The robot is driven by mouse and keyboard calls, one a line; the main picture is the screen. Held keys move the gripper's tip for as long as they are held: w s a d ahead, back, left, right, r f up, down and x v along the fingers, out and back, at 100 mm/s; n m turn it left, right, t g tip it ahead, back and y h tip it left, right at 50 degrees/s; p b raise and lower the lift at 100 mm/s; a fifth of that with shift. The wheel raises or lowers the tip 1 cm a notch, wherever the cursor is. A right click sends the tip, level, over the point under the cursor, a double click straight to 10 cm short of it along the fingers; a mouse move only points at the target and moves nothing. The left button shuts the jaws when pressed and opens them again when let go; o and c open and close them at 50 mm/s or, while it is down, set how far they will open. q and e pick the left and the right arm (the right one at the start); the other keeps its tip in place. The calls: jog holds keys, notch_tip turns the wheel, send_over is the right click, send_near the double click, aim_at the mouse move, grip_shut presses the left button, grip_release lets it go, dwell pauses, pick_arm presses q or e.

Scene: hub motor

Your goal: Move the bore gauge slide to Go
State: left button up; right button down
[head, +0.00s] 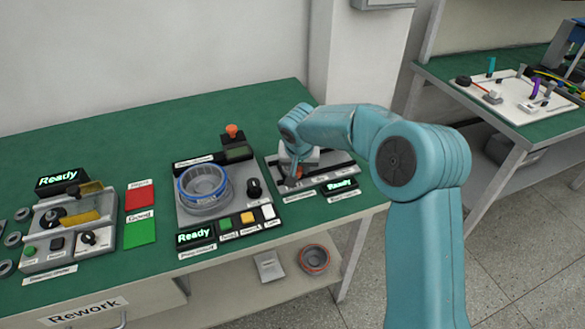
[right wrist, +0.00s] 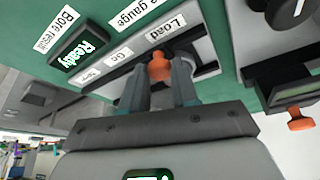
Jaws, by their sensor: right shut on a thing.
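The bore gauge (head: 340,171) is a dark-railed station at the right end of the green bench, with a "Ready" display (head: 340,186) in front. In the right wrist view its slide has an orange knob (right wrist: 160,67) beside the "Load" label (right wrist: 166,28). The "Go" label (right wrist: 121,55) is further left along the rail, then another label too small to read surely. My right gripper (right wrist: 162,80) is shut on the orange knob, one finger on each side; in the head view the gripper (head: 294,176) partly hides it. My left gripper is not in view.
Left of the gauge stands a station with a blue-ringed hub (head: 203,185), colored buttons and an orange-topped post (head: 232,131). Red (head: 139,195) and green (head: 140,232) pads lie further left. A second bench (head: 540,130) stands at right. Bare bench lies behind the stations.

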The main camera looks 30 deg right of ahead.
jog(key=d, duration=0.3)
jog(key=s+d, duration=0.1)
jog(key=d, duration=0.2)
jog(key=shift+s, duration=0.2)
jog(key=c, duration=0.9)
grip_release()
jog(key=shift+o, duration=0.2)
jog(key=v, duration=1.6)
jog(key=shift+r, duration=0.2)
jog(key=shift+s, duration=0.15)
